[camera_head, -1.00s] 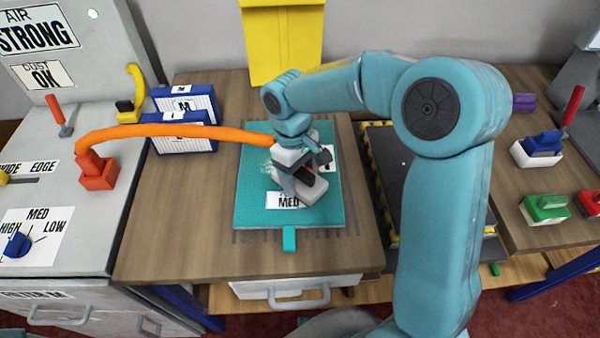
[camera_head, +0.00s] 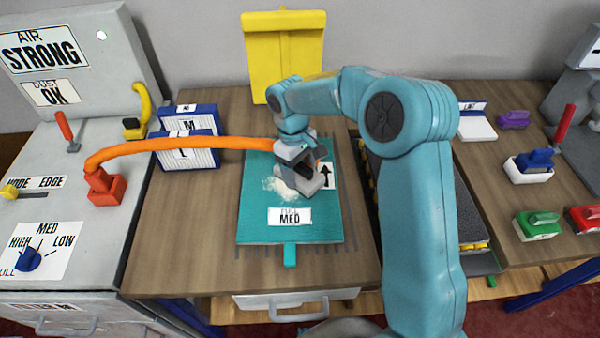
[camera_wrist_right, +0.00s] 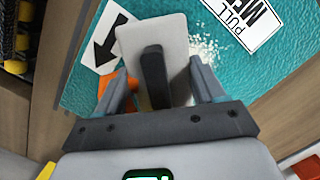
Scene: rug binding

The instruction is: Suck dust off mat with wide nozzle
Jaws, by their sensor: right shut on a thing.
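The teal mat (camera_head: 290,232) lies on the wooden bench, with a pale dust patch (camera_head: 281,188) near its middle. My right gripper (camera_head: 293,160) is shut on the grey wide nozzle (camera_head: 304,183), at or just above the mat, right beside the dust; contact is unclear. An orange hose (camera_head: 200,141) runs from the nozzle to a red fitting (camera_head: 104,187) on the grey console. In the right wrist view the gripper's fingers (camera_wrist_right: 160,90) flank the nozzle's dark handle (camera_wrist_right: 154,76), with dust grains (camera_wrist_right: 204,50) beside the nozzle plate (camera_wrist_right: 172,40). My left gripper is out of view.
The grey console (camera_head: 90,215) with a blue dial (camera_head: 28,259) stands left. Blue-framed filters (camera_head: 188,150) and a yellow panel (camera_head: 285,60) stand behind. A dark belt (camera_head: 455,200) and several coloured blocks lie right. The mat's front is clear.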

